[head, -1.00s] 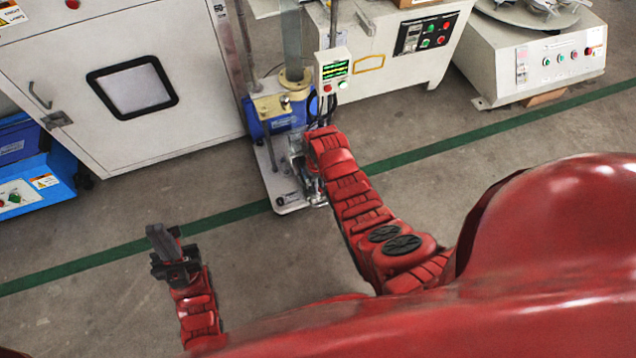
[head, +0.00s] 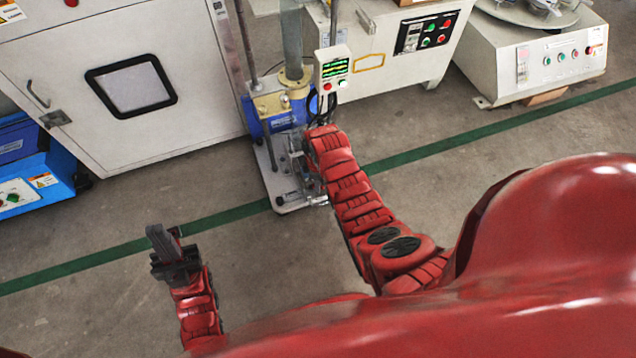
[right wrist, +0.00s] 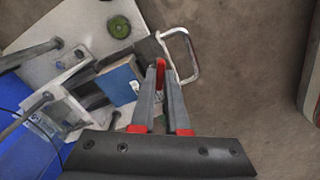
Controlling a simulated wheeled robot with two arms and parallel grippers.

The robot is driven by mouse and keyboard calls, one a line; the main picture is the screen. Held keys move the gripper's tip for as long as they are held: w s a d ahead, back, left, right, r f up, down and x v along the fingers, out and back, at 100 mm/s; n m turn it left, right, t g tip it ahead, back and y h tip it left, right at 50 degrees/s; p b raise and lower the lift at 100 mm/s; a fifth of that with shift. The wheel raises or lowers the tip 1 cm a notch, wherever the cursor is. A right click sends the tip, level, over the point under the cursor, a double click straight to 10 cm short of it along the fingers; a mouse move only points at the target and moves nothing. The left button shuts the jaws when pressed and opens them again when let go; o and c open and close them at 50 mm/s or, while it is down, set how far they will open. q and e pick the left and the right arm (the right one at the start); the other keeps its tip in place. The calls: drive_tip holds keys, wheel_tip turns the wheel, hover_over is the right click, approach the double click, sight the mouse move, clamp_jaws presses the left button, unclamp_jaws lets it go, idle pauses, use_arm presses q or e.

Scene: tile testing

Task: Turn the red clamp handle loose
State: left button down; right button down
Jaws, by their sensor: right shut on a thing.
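In the right wrist view a small red clamp handle (right wrist: 160,72) sits between the fingertips of my right gripper (right wrist: 161,68). The fingers are shut on it. A bent metal bar (right wrist: 190,55) shows just beyond it, over the edge of the machine's pale base plate (right wrist: 85,25). In the head view my right arm reaches to the test machine (head: 275,115), and the clamp handle is hidden there. My left gripper (head: 163,240) is held above the bare floor at the left; its fingers look close together, but I cannot tell if they are shut.
A blue block (right wrist: 118,84) and metal rods lie beside the handle in the wrist view. A control box (head: 333,68) hangs on the machine. A white cabinet (head: 190,100) stands to the left and another machine (head: 535,60) to the right. The near floor is clear.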

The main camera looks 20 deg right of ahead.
drive_tip(key=n+b, duration=0.1)
drive_tip(key=n, duration=0.2)
drive_tip(key=shift+f+n, duration=0.15)
drive_tip(key=shift+n, duration=1.35)
drive_tip(key=c, duration=1.2)
unclamp_jaws()
drive_tip(key=shift+o, duration=0.2)
drive_tip(key=shift+r, duration=0.2)
wheel_tip(320, 180, up, 7)
drive_tip(key=p, duration=0.4)
drive_tip(key=shift+p, duration=0.4)
